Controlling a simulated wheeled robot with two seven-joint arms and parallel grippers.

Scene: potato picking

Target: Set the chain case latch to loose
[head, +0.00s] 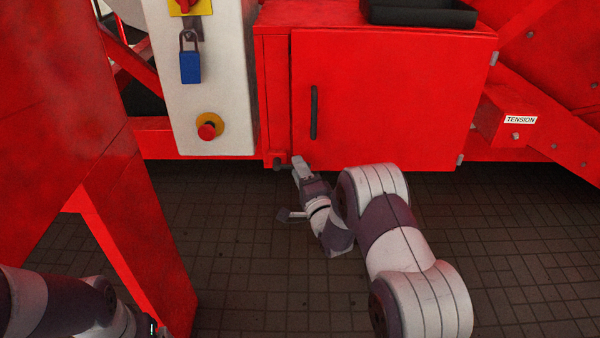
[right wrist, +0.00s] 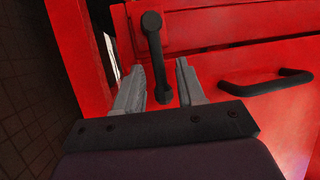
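The chain case is a red box with a red door (head: 385,95) and a black bar handle (head: 314,112). The latch, a black lever with round ends (right wrist: 154,50), lies on red metal near the door in the right wrist view. In the head view only a small dark part of the latch (head: 277,163) shows at the case's lower left corner. My right gripper (head: 299,164) is at that corner. In the right wrist view its grey fingers (right wrist: 160,66) are apart, with the lever's near end between them. I cannot tell whether they touch it.
A white control panel (head: 205,105) with a blue padlock (head: 190,67) and a red stop button (head: 207,131) stands left of the case. A red leg (head: 135,225) slopes down at left. A box marked TENSION (head: 503,118) is at right. The tiled floor (head: 240,250) is clear.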

